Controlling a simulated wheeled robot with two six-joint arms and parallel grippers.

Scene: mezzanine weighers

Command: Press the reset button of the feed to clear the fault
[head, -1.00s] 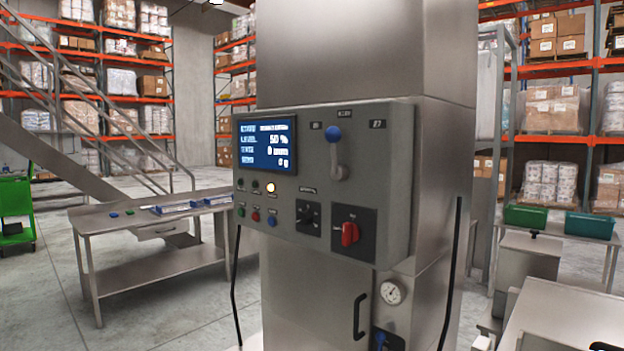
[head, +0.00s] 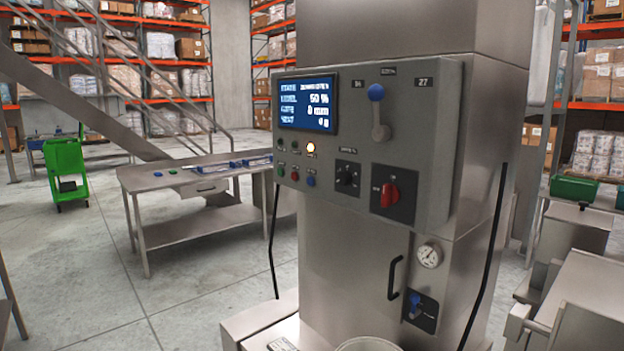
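The feed's grey control box (head: 440,180) is mounted on a steel column, right of centre in the head view. Its lit blue screen (head: 308,103) shows lines of text, including 50 %. Below the screen, one lamp (head: 311,147) glows orange-white beside dark lamps. Under the lamps sit a green button (head: 280,170), a red button (head: 295,176) and a blue button (head: 311,181). Their labels are too small to read, so I cannot tell which is reset. Neither of my grippers is in view.
The box also carries a black knob (head: 347,179), a red rotary switch (head: 388,194) and a blue-balled lever (head: 376,92). A steel table (head: 150,178) stands left, with a green cart (head: 66,168) beyond. Open floor (head: 80,290) lies at front left.

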